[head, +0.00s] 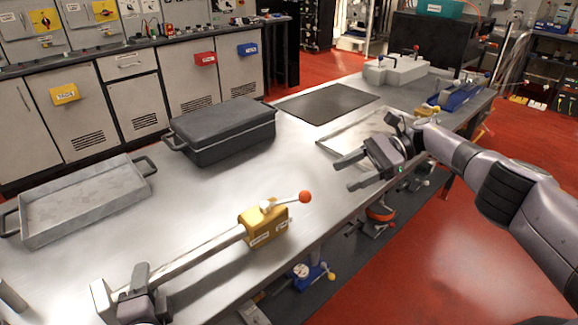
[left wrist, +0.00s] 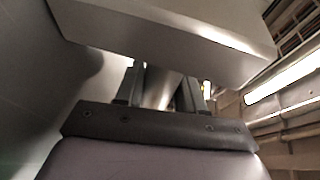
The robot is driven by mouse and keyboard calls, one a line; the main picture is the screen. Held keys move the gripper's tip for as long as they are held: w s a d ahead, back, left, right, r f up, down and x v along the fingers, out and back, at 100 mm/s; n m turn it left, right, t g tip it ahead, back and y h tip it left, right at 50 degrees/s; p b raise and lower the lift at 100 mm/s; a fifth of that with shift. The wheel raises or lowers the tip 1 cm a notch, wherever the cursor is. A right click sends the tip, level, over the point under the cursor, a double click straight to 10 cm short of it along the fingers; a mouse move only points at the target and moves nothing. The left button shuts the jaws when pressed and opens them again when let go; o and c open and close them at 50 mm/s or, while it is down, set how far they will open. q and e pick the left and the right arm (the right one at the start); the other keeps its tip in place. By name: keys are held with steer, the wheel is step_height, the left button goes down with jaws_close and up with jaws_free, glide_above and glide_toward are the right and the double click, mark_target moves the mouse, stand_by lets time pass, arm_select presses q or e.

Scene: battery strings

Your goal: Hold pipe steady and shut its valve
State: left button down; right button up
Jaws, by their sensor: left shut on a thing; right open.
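A metal pipe (head: 200,250) runs along the table's front edge, from a pale block (head: 102,301) at its left end to a yellow valve body (head: 264,226). The valve's lever (head: 286,201) ends in an orange-red ball and points right, roughly in line with the pipe. My left gripper (head: 138,284) is shut on the pipe near the block. The left wrist view shows the pipe (left wrist: 160,88) between its fingers (left wrist: 160,92), under a pale overhanging surface. My right gripper (head: 353,173) is open and empty, beyond the lever to the upper right.
A grey tray (head: 30,236) and a lidded black case (head: 222,148) stand behind the pipe. A dark mat (head: 325,102) and a shallow metal tray (head: 340,142) lie further right. The tabletop between case and valve is clear.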

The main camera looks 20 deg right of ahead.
arm_select(q)
steer(key=shift+s+a+f, duration=0.15)
steer(key=shift+f, duration=0.4)
arm_select(e)
steer(key=shift+d+r, duration=0.1)
steer(key=shift+d, duration=0.2)
arm_select(q)
steer(key=c, duration=0.6)
jaws_free()
steer(key=shift+r, duration=0.1)
arm_select(e)
steer(key=shift+s, duration=0.1)
arm_select(q)
steer(key=shift+s, duration=0.5)
steer(key=s, duration=0.2)
steer(key=s+r, duration=0.1)
steer(key=s, duration=0.3)
steer(key=shift+s+r, duration=0.15)
steer(key=shift+r, duration=0.15)
